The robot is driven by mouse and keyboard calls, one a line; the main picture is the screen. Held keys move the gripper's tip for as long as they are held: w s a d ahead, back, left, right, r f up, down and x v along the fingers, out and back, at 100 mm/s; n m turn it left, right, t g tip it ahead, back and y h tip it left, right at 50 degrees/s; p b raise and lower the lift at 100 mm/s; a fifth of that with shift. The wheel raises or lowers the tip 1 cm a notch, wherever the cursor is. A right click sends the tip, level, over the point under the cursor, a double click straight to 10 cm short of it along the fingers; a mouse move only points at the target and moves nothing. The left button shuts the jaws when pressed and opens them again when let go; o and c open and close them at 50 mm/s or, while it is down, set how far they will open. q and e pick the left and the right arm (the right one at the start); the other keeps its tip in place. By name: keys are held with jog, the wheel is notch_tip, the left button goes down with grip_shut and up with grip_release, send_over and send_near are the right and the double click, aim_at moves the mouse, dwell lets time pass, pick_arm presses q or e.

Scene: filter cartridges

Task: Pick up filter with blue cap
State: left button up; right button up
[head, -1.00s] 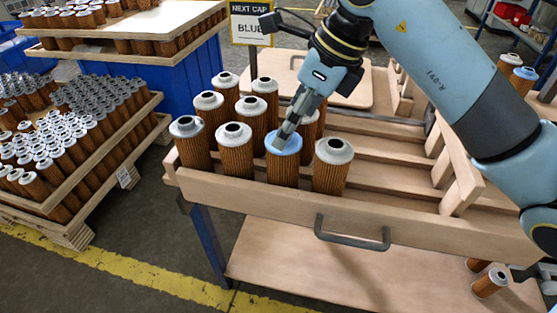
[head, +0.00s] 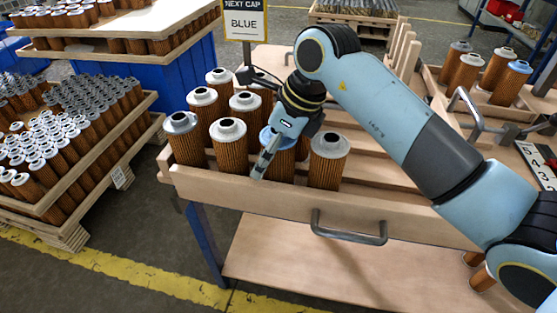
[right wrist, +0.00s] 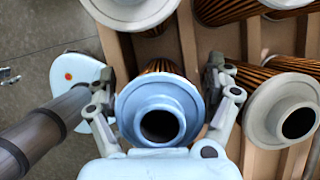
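The filter with the blue cap (head: 284,140) stands upright in the front row of the wooden rack, between two grey-capped filters. My right gripper (head: 268,162) is down at it; one finger shows at its front left, and the other is hidden in the head view. In the right wrist view the blue cap (right wrist: 160,110) sits between the two spread fingers of the right gripper (right wrist: 160,98). The fingers stand close on both sides of it, and firm contact does not show. My left gripper is not in view.
Grey-capped filters stand close by, including one to the right (head: 328,160) and one to the left (head: 228,145). The rack's front board (head: 250,200) carries a handle (head: 348,235). A sign (head: 244,22) reads NEXT CAP BLUE. Another blue-capped filter (head: 513,80) stands at right.

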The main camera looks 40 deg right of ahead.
jog(key=c, duration=1.2)
jog(key=shift+r, duration=0.1)
jog(key=shift+c, duration=0.2)
